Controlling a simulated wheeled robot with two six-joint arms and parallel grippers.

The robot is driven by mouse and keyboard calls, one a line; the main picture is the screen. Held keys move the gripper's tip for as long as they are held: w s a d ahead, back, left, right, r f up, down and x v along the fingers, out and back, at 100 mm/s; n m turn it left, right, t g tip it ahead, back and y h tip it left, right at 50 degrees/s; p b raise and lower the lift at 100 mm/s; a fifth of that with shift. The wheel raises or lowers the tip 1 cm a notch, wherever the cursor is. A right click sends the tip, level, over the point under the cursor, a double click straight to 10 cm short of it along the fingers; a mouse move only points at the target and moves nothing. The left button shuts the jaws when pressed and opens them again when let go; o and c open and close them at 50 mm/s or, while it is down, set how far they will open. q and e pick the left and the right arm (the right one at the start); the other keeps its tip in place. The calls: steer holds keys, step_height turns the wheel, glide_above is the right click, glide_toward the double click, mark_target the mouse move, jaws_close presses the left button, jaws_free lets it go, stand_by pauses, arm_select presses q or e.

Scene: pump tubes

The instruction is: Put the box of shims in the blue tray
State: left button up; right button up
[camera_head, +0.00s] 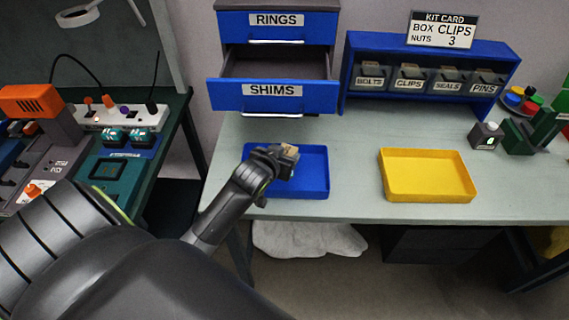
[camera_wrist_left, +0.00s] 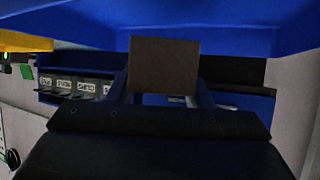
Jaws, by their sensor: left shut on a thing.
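My left gripper (camera_head: 284,158) is shut on a small brown box (camera_head: 290,152), the box of shims by the look of it. The box also shows between the fingers in the left wrist view (camera_wrist_left: 164,66). The gripper and box are over the blue tray (camera_head: 310,190), which lies on the bench and looks empty where I see it. I cannot tell how high the box is above the tray floor. The blue tray's surface fills the top of the left wrist view (camera_wrist_left: 230,22). My right gripper is in neither view.
The SHIMS drawer (camera_head: 272,94) stands open behind the tray, below the shut RINGS drawer (camera_head: 275,25). A yellow tray (camera_head: 430,185) lies to the right, empty. A blue rack (camera_head: 430,55) of labelled bins stands at the back. Bench between the trays is clear.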

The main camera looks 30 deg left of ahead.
arm_select(q)
steer(key=shift+s+f, duration=0.1)
steer(key=shift+f, duration=2.05)
steer(key=o, duration=1)
steer(key=shift+f, duration=0.15)
steer(key=shift+r, duration=0.2)
steer(key=v, duration=1.2)
steer(key=shift+s+f, duration=0.1)
steer(key=shift+f, duration=0.05)
